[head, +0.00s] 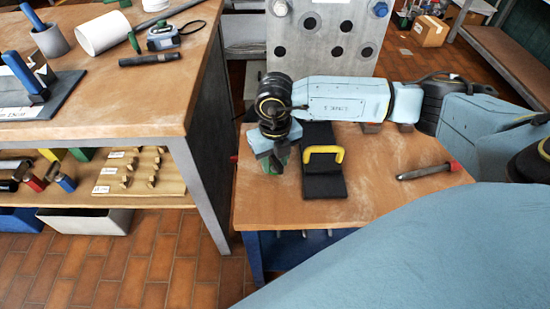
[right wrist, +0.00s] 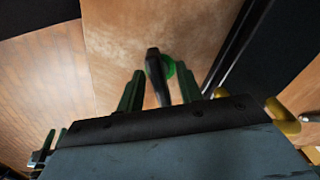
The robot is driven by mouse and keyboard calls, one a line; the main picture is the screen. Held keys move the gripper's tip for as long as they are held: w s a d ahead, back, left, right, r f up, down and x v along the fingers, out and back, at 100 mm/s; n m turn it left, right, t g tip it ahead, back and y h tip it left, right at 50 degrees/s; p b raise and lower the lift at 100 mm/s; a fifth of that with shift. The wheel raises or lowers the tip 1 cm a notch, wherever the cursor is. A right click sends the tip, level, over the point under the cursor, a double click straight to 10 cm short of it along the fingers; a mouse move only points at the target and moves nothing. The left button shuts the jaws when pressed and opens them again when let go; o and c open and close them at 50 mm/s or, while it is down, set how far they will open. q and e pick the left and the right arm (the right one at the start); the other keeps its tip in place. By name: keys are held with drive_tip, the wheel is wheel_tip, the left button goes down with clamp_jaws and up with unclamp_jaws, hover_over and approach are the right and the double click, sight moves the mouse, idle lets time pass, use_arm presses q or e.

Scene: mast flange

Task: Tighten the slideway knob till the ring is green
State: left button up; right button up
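My right gripper (head: 277,165) points down at the left end of the small wooden-topped table. In the right wrist view its two dark green fingers (right wrist: 159,72) stand apart. A black knob (right wrist: 155,66) with a narrow grip shows between the fingertips, with visible gaps on both sides. A bright green round patch (right wrist: 171,69), apparently the ring, shows beside and behind the knob. In the head view the gripper and wrist hide the knob. I cannot tell which part is the slideway. My left gripper is not in view.
A black block (head: 323,180) with a yellow handle (head: 322,153) lies just right of the gripper. A dark rod tool with a red end (head: 428,171) lies farther right. A grey drilled plate (head: 325,45) stands behind. The large workbench (head: 125,95) is at left, across a gap.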

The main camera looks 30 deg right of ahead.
wheel_tip(320, 180, up, 5)
drive_tip(key=p, duration=0.4)
idle(0.3)
idle(0.4)
